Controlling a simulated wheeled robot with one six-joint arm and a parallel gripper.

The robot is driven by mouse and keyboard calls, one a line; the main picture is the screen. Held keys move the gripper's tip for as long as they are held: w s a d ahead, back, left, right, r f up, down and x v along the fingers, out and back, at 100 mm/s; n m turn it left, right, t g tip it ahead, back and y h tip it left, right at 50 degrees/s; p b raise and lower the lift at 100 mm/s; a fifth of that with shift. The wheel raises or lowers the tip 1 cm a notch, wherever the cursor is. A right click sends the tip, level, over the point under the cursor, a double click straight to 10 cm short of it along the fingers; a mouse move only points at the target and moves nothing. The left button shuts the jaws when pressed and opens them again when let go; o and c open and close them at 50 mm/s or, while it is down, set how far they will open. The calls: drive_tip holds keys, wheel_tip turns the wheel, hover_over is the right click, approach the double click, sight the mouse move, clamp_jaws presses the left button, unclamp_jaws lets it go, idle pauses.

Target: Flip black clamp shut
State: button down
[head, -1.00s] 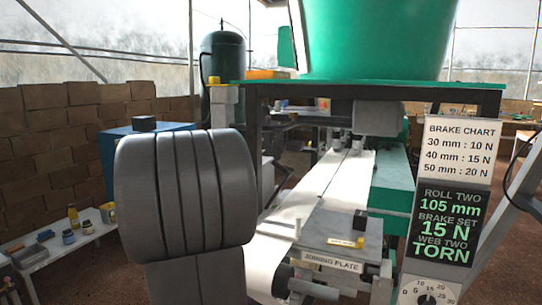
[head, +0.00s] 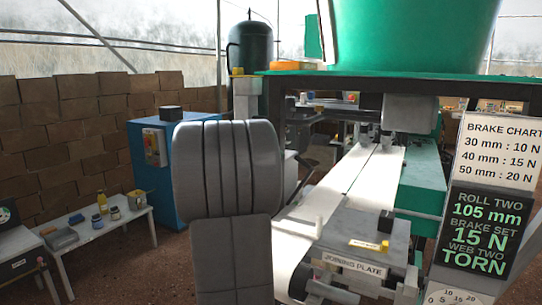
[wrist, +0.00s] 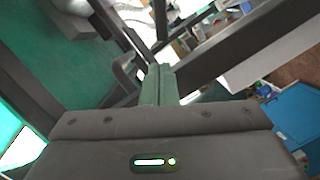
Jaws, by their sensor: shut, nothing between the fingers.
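The joining plate (head: 352,265) is a grey block beside the white paper web in the head view. A small upright black block (head: 386,222), apparently the black clamp, stands at its right back edge, by a yellow knob (head: 385,246). Its hinge and exact pose are too small to tell. My gripper (wrist: 158,82) shows in the wrist view with its greenish fingers together and nothing between them. It is apart from the plate, and I cannot make out the clamp in the wrist view. My grey arm hides part of the head view, and the gripper does not show there.
White paper webs (head: 375,170) run back under the green-topped machine frame (head: 390,80). Brake chart (head: 499,150) and status boards (head: 487,231) stand at the right, reading "web two torn". A blue cabinet (head: 150,190) and white bench (head: 130,220) are left. Dark frame bars (wrist: 240,50) cross the wrist view.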

drive_tip(key=x, duration=0.5)
drive_tip(key=shift+w+d+p, duration=0.15)
drive_tip(key=shift+d+p, duration=0.05)
drive_tip(key=shift+p, duration=0.15)
drive_tip(key=shift+f, duration=0.1)
drive_tip(key=shift+s+d+f+m+t+y+b, duration=0.15)
drive_tip(key=shift+s+d+f+m+y+b, duration=0.4)
drive_tip(key=shift+s+d+f+m+b, duration=2.45)
drive_tip(key=shift+w+d+f+n+t+y+b, duration=0.1)
drive_tip(key=shift+d+f+y+b, duration=0.85)
drive_tip(key=shift+b, duration=4.45)
drive_tip(key=shift+s+d+f+m+t+y+b, duration=0.15)
drive_tip(key=shift+s+d+f+m+b, duration=1.85)
drive_tip(key=shift+b, duration=2.2)
drive_tip(key=shift+w+d+r+n, duration=0.25)
drive_tip(key=shift+w+d+n, duration=0.25)
drive_tip(key=shift+w, duration=0.05)
